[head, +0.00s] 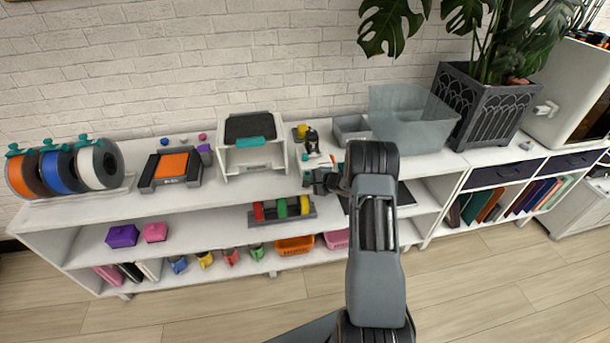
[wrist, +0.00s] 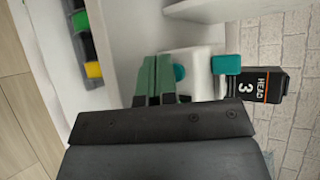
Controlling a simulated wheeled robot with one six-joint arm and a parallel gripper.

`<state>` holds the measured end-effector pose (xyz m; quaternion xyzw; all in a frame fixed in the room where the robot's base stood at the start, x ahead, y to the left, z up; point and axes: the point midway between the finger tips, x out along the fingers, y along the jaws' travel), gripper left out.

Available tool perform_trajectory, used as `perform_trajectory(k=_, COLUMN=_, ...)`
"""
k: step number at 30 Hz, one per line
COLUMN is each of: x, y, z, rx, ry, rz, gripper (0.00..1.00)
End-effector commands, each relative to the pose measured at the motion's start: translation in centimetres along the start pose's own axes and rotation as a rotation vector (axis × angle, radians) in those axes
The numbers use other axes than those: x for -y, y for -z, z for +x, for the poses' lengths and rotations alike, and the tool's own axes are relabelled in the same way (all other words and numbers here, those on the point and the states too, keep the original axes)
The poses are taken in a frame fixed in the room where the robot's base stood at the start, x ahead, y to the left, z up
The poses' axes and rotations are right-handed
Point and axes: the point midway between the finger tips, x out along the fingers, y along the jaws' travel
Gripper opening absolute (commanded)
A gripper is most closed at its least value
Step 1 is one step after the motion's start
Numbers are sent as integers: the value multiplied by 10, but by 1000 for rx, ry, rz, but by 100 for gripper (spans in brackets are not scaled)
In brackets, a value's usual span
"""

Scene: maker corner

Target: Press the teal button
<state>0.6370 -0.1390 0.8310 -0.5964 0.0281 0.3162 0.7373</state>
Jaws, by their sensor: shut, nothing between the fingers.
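In the wrist view a white body (wrist: 207,92) carries two teal parts: a rounded one (wrist: 180,72) facing my fingers and a squarer one (wrist: 226,64) near the wall side. I cannot tell for certain which is the teal button. My gripper (wrist: 155,65) is shut and empty, its fingers side by side just left of the rounded teal part; I cannot tell whether they touch it. In the head view my gripper (head: 312,178) is over the upper shelf's front edge, and my arm hides part of the spot. A small teal spot (head: 332,158) shows behind it.
A black block marked HEAD 3 (wrist: 266,84) stands beside the white body. A white unit with a black top (head: 249,130) stands left of my gripper, and a translucent bin (head: 410,113) right. Spools (head: 97,165) and a grey-orange device (head: 171,168) are farther left. Floor in front is clear.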

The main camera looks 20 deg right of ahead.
Motion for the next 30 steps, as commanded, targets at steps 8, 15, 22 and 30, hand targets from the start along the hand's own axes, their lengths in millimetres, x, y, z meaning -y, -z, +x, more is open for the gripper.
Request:
perform_trajectory(k=8, x=1, y=0, z=1, rx=0, ry=0, rz=0, gripper=0)
perform_trajectory(k=15, x=2, y=2, z=2, rx=0, ry=0, rz=-1, gripper=0)
perform_trajectory(k=22, x=3, y=3, z=4, rx=0, ry=0, rz=-1, gripper=0)
perform_trajectory(k=30, x=4, y=4, z=5, rx=0, ry=0, rz=-1, gripper=0)
